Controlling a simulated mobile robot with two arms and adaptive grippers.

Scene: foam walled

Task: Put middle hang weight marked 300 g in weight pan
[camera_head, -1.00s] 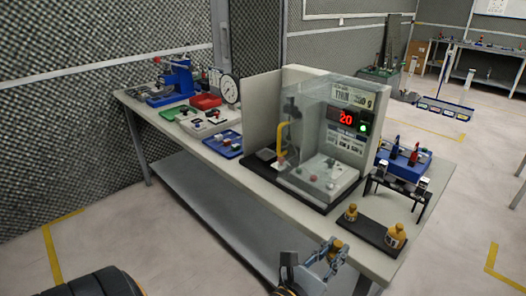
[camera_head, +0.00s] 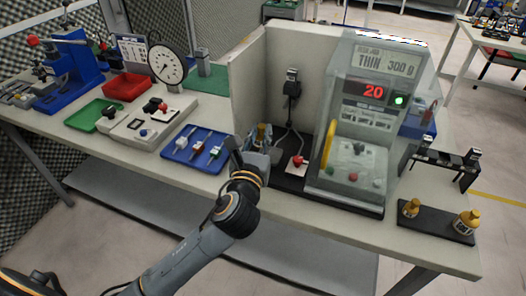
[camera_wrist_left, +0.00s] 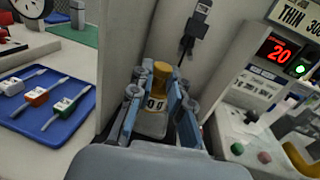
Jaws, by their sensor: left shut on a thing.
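My left gripper (camera_head: 262,150) is in front of the open booth left of the glass case. It is shut on a brass weight (camera_wrist_left: 160,75) with a pale label, of which only "00" reads. The weight is upright between the fingers in the left wrist view and partly hidden by the gripper in the head view. A display (camera_head: 387,62) reads "THIN 300 g", with a red 20 below. A dark hanging device (camera_head: 291,88) is on the booth wall, also in the left wrist view (camera_wrist_left: 202,8). I cannot make out the weight pan. My right gripper is not in view.
Two brass weights (camera_head: 411,207) (camera_head: 467,220) stand apart on a black tray (camera_head: 437,226) at the right. A blue tray (camera_head: 197,149) with small tools lies left of the gripper. A pale partition (camera_head: 249,85) and the glass case (camera_head: 350,165) flank the booth.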

